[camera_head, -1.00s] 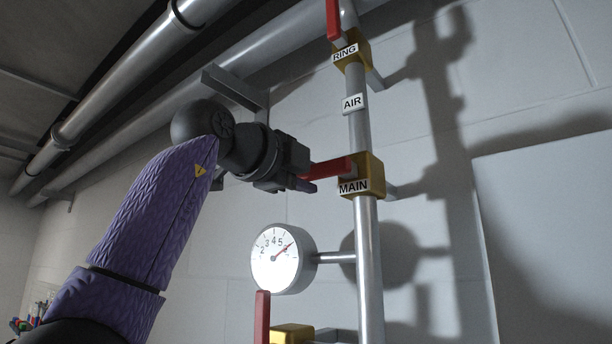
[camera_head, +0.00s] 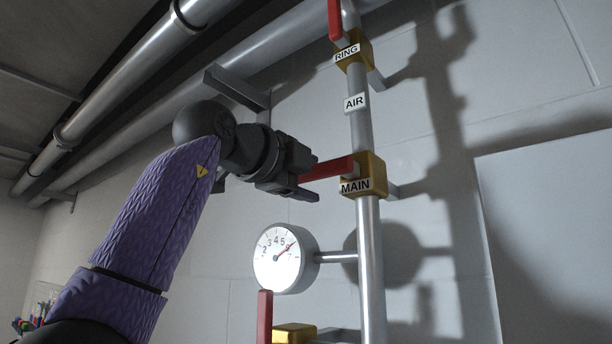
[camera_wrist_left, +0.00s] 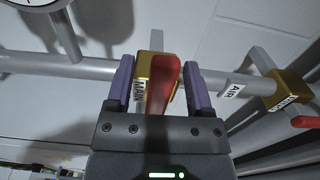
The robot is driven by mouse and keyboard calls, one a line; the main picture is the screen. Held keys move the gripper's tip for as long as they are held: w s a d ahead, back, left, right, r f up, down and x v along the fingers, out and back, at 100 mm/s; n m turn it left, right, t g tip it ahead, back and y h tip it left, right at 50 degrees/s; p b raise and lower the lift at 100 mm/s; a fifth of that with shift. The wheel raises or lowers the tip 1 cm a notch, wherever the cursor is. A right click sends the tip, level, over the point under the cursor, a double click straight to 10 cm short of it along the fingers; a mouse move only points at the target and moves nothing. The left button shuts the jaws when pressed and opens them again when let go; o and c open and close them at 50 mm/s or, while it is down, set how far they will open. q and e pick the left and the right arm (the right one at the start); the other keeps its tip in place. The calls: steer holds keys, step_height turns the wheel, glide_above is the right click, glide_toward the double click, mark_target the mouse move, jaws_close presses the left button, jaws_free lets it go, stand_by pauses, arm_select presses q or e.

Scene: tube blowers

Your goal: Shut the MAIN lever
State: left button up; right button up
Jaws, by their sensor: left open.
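The red MAIN lever (camera_head: 327,171) sticks out sideways to the left from the yellow valve block (camera_head: 370,174) labelled MAIN, so it lies across the upright pipe. My left gripper (camera_head: 310,190) is at the lever's free end in the head view. In the left wrist view, the lever (camera_wrist_left: 162,88) stands between the two purple fingers of my left gripper (camera_wrist_left: 158,88), which are open with gaps on both sides. The valve block (camera_wrist_left: 150,65) shows behind it. My right gripper is not in view.
A pressure gauge (camera_head: 284,258) stands left of the pipe (camera_head: 369,262), below MAIN. The RING valve (camera_head: 354,50) with its red lever is above. Another red lever (camera_head: 264,316) is at the bottom. Large pipes (camera_head: 115,85) run along the ceiling.

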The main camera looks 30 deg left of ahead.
arm_select(q)
steer(key=s+b, duration=0.3)
steer(key=s, duration=0.7)
steer(key=shift+a+b, duration=0.3)
steer(key=shift+a, duration=0.1)
